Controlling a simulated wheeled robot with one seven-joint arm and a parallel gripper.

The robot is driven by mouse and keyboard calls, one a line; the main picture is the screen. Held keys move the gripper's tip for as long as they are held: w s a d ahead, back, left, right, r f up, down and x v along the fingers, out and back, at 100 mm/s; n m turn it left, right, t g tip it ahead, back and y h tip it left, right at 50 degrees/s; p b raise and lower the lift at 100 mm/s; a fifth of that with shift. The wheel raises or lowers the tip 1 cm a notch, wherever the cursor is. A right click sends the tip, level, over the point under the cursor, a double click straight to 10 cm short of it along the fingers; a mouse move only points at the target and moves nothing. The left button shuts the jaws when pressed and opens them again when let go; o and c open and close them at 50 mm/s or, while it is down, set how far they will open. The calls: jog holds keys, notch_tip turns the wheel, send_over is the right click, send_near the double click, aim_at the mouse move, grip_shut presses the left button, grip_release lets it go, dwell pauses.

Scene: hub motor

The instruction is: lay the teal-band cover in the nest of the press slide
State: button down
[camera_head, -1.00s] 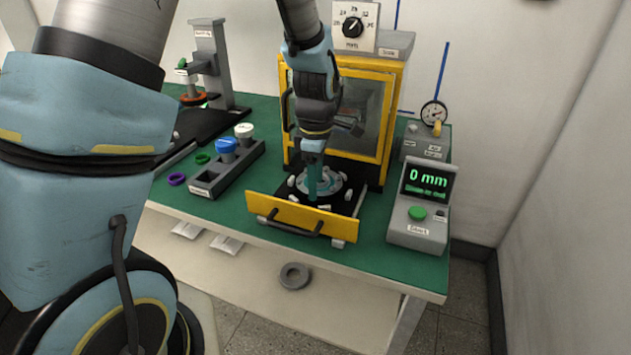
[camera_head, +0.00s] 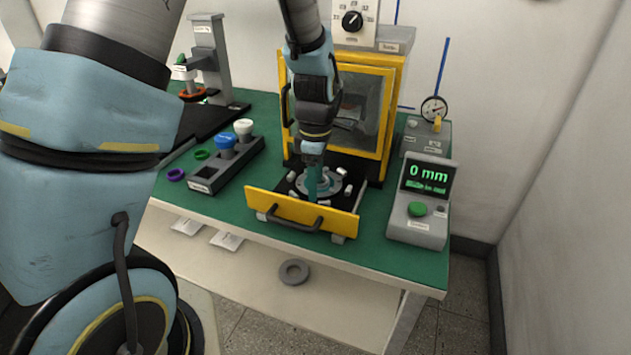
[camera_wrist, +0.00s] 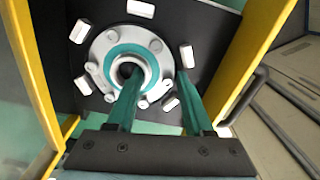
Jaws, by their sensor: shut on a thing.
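The teal-band cover (camera_wrist: 129,59) is a grey round flange with a teal ring and a central hole. It lies low over the black press slide (camera_head: 283,209), among several white blocks. In the head view the cover (camera_head: 311,188) is partly hidden by my gripper (camera_head: 319,192), which points down at it. In the wrist view my gripper (camera_wrist: 158,78) has one teal finger at the cover's central hole and the other just outside its rim, shut on the cover. The nest under the cover is hidden. I cannot tell whether the cover is fully down.
The slide's yellow front (camera_head: 300,215) with a black handle sticks out from the yellow press (camera_head: 388,110). A control box (camera_head: 420,215) at the right reads 0 mm. A grey holder (camera_head: 229,165) with blue and white-topped parts stands left. Green bench is free around the slide.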

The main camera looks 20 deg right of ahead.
jog(key=shift+c, duration=1)
grip_release()
notch_tip(320, 180, up, 11)
jog(key=b, duration=0.1)
jog(key=shift+f, duration=0.1)
jog(key=s+a+f+m+t, duration=0.1)
jog(key=a+m, duration=1.1)
jog(key=a, duration=1.6)
jog(key=shift+f+t, duration=0.3)
jog(key=shift+f, duration=0.5)
